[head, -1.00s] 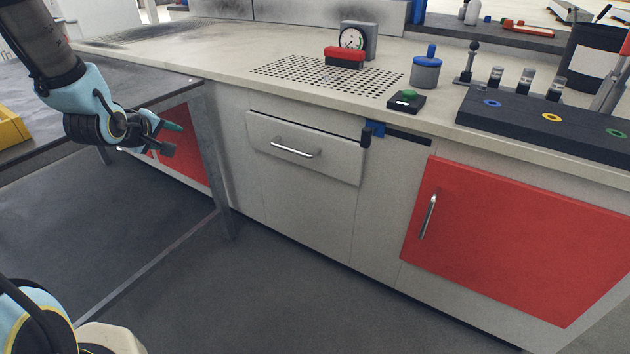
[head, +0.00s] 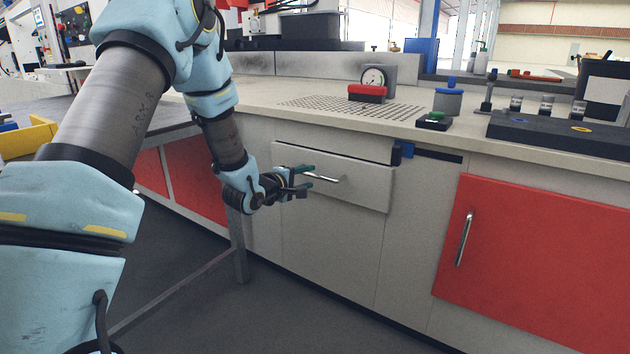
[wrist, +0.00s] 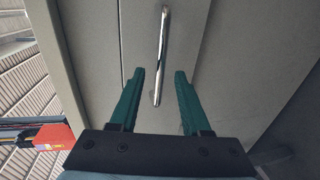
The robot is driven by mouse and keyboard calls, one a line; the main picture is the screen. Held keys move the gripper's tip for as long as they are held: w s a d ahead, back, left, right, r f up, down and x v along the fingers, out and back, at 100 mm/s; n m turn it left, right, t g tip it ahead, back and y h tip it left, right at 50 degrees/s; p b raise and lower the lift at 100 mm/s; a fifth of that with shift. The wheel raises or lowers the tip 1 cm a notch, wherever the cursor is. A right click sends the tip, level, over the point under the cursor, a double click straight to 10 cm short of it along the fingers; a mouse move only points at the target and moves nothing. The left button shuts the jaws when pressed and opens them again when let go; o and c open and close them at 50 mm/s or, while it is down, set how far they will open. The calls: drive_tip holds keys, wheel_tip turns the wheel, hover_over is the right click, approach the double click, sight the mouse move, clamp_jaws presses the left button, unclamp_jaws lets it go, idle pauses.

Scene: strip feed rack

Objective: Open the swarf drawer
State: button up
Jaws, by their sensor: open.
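The swarf drawer (head: 360,186) is a pale grey front under the worktop, with a horizontal silver bar handle (head: 326,178). It looks closed or nearly so. My gripper (head: 306,181) is open at the left end of the handle. In the wrist view, the handle (wrist: 161,60) runs lengthwise in the picture, and its near end lies between the two green fingertips (wrist: 160,76). Neither finger visibly touches it.
A red cupboard door (head: 540,250) with an upright handle is at the right. A metal table leg (head: 238,250) stands below my gripper. A gauge (head: 374,78), a red block (head: 367,93) and a blue-lidded pot (head: 447,99) stand on the worktop (head: 300,95). Floor in front is clear.

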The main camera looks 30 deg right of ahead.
sight(312, 176)
drive_tip(key=shift+b+x, duration=0.3)
drive_tip(key=shift+x, duration=1.65)
drive_tip(key=shift+c, duration=0.3)
clamp_jaws()
